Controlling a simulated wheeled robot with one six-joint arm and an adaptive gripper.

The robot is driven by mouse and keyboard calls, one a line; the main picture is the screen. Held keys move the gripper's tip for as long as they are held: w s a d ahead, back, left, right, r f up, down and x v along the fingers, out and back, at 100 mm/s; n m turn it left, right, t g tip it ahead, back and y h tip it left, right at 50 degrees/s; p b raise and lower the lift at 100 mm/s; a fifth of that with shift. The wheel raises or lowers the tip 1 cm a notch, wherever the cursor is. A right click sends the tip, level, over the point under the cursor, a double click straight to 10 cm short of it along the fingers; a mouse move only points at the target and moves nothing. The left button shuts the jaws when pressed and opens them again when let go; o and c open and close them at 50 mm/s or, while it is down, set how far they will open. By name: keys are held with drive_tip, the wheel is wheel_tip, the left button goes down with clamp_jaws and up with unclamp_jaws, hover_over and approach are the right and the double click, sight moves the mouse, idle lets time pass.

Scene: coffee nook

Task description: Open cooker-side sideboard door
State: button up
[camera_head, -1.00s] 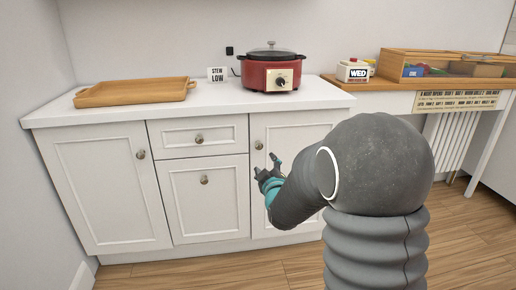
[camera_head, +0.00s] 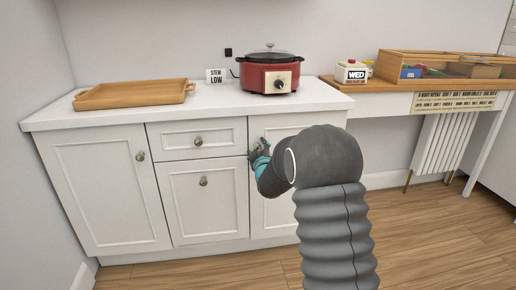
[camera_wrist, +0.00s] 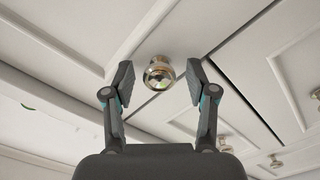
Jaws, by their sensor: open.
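The white sideboard (camera_head: 105,121) stands against the wall. Its cooker-side door (camera_head: 298,217) is at the right under the red cooker (camera_head: 270,72) and looks shut. The door's round metal knob (camera_wrist: 159,73) shows in the wrist view between my fingertips. My gripper (camera_head: 259,148) is at the door's upper left, where the knob is. In the wrist view my gripper (camera_wrist: 160,80) is open, with one finger on each side of the knob and a gap to both. In the head view my gripper hides the knob.
A wooden tray (camera_head: 134,94) and a "STEW LOW" card (camera_head: 216,76) stand on the sideboard top. Two drawers with knobs and a left door (camera_head: 105,190) are beside the cooker-side door. A wooden table with an open box stands to the right. The floor in front is clear.

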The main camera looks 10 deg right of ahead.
drive_tip(key=shift+w, duration=0.25)
clamp_jaws()
drive_tip(key=shift+s, duration=0.15)
